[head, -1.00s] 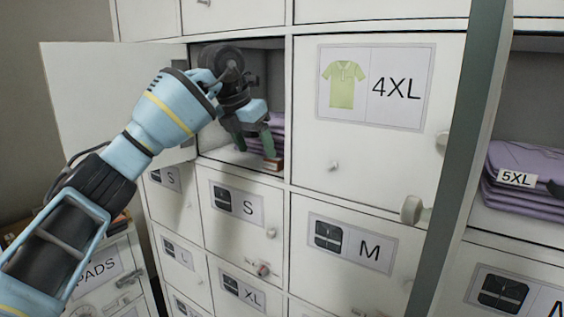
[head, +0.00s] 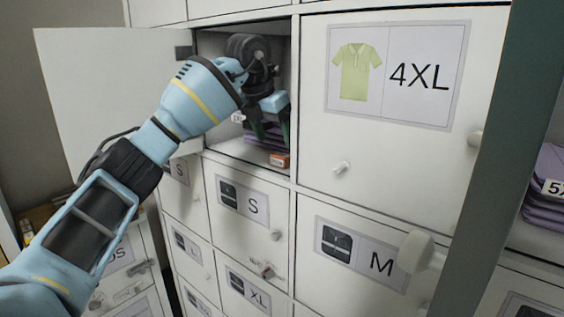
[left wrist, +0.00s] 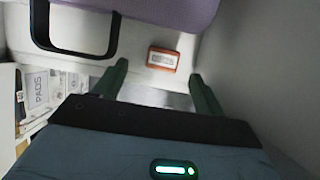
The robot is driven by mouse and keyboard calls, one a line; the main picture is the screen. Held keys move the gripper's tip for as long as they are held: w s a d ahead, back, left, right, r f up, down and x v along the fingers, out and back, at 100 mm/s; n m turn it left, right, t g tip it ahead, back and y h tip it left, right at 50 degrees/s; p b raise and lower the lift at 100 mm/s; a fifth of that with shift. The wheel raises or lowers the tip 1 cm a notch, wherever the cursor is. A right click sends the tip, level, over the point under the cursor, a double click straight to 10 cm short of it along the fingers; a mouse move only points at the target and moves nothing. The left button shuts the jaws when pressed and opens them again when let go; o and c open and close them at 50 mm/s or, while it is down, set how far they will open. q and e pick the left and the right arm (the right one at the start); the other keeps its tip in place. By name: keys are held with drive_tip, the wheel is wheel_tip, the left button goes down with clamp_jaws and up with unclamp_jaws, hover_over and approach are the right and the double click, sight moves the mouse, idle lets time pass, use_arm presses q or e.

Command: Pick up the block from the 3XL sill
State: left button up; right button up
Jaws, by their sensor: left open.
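The block (head: 279,160) is small and orange-red with a pale label. It lies on the front sill (head: 235,150) of an open compartment, near its right corner. In the left wrist view the block (left wrist: 163,59) lies ahead, between the lines of my two fingers. My left gripper (head: 271,132) is inside the compartment mouth, open and empty. Its fingertips are above the block and apart from it in the head view. The compartment's size label cannot be read here. My right gripper is not in view.
Folded purple garments (head: 268,137) lie behind the block. A black loop (left wrist: 75,30) shows beside them in the wrist view. The compartment's open door (head: 95,95) stands at left, near my arm. The shut 4XL door (head: 390,150) with its knob adjoins at right.

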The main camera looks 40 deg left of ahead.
sight(278, 156)
use_arm(q)
drive_tip(key=shift+f, duration=0.15)
drive_tip(key=f, duration=0.4)
drive_tip(key=shift+w+d+b, duration=0.15)
drive_tip(key=shift+w+b, duration=0.15)
drive_tip(key=shift+w, duration=0.05)
drive_tip(key=shift+w+f, duration=0.2)
drive_tip(key=shift+f, duration=0.2)
drive_tip(key=c, duration=1.1)
drive_tip(key=shift+o, duration=0.2)
drive_tip(key=shift+r, duration=0.15)
